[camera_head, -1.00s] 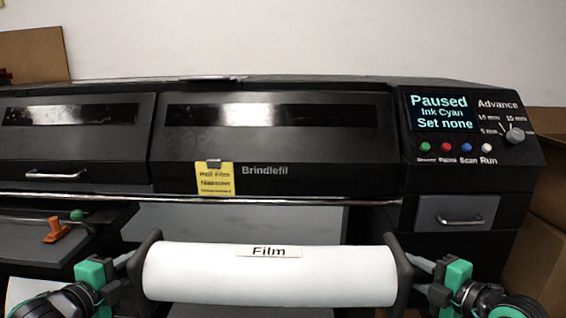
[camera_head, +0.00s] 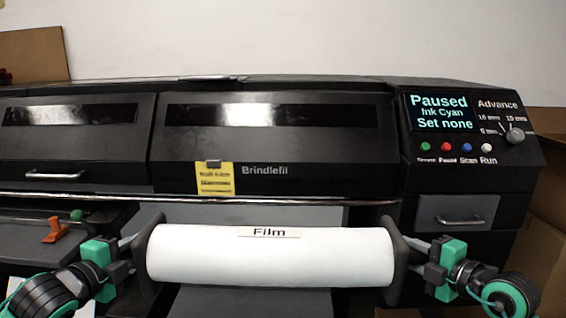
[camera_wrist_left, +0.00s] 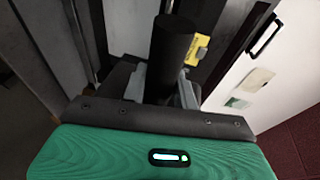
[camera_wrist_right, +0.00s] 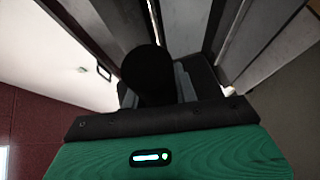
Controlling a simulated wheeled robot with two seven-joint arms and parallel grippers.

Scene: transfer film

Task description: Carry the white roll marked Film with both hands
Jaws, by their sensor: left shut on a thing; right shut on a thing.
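The white roll marked Film (camera_head: 270,258) lies level across the lower middle of the head view, in front of the printer, with dark flanges at both ends. My left gripper (camera_head: 128,258) is at its left end and my right gripper (camera_head: 418,258) at its right end. Each is shut on the roll's end. In the left wrist view a dark round core end (camera_wrist_left: 172,50) sits between the fingers of my left gripper (camera_wrist_left: 165,85). The right wrist view shows a similar dark end (camera_wrist_right: 150,75) between the fingers of my right gripper (camera_wrist_right: 158,85).
The black Brindlefil printer (camera_head: 320,150) spans the view behind the roll. Its screen (camera_head: 440,112) reads Paused, Ink Cyan, Set none. A yellow note (camera_head: 215,180) is clipped to its front. An orange lever (camera_head: 55,230) stands at left. Cardboard (camera_head: 545,240) stands at right.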

